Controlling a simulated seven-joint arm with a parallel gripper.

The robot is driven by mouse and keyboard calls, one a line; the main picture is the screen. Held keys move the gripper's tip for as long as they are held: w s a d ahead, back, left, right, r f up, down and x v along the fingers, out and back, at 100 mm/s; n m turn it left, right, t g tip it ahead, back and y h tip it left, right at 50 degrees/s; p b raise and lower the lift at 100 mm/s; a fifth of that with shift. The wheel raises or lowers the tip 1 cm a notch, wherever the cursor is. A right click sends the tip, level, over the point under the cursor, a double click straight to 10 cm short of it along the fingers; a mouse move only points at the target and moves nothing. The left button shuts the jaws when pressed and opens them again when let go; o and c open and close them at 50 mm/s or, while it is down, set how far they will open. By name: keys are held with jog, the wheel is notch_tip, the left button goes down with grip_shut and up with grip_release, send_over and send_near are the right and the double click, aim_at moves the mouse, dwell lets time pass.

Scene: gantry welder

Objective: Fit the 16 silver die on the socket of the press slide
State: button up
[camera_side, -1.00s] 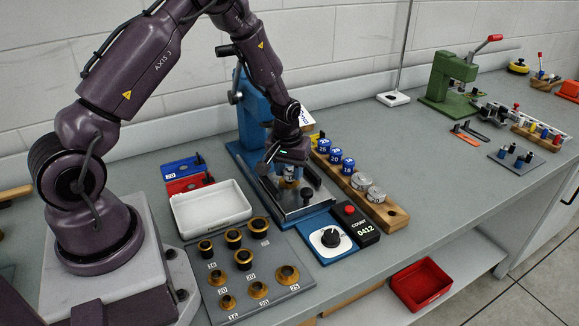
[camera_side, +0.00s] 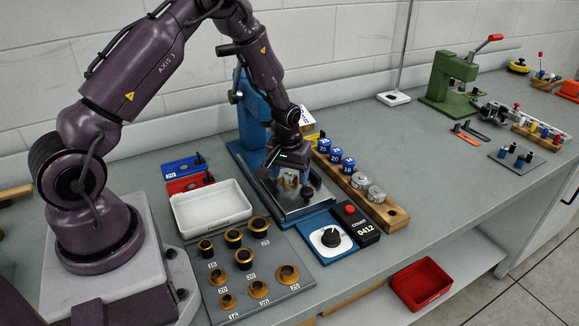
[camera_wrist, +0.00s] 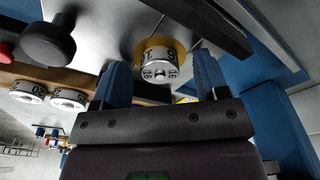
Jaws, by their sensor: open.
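The silver die marked 16 (camera_wrist: 160,66) shows in the wrist view, seated upright at the gold-coloured socket of the press slide. How deep it sits cannot be seen. My gripper (camera_wrist: 161,78) is open, with one blue finger on each side of the die and visible gaps between. In the side view, my gripper (camera_side: 287,178) is over the slide of the blue press (camera_side: 252,115), and its fingers partly hide the die.
A wooden rack (camera_side: 393,214) right of the press holds several blue and silver dies; its near-end hole is empty. A black knob (camera_side: 307,193) stands on the slide plate. A white tray (camera_side: 212,212), gold ring board (camera_side: 300,300) and counter box (camera_side: 357,224) are close by.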

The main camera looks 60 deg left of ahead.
notch_tip(320, 180, up, 13)
jog(key=s+d, duration=0.1)
jog(key=s+d+r+m+t, duration=0.2)
jog(key=s+d+r+m, duration=0.2)
jog(key=s+d+r, duration=0.3)
jog(key=s+d+r+m+t+h, duration=0.1)
jog(key=s+d+r+m+t, duration=0.1)
jog(key=s+d+r+m, duration=0.2)
jog(key=s+d+r, duration=0.3)
jog(key=s+r, duration=0.3)
jog(key=s, duration=0.2)
jog(key=shift+s+r+t, duration=0.15)
jog(key=shift+r+t, duration=0.15)
jog(key=shift+r, duration=0.1)
dwell(2.0)
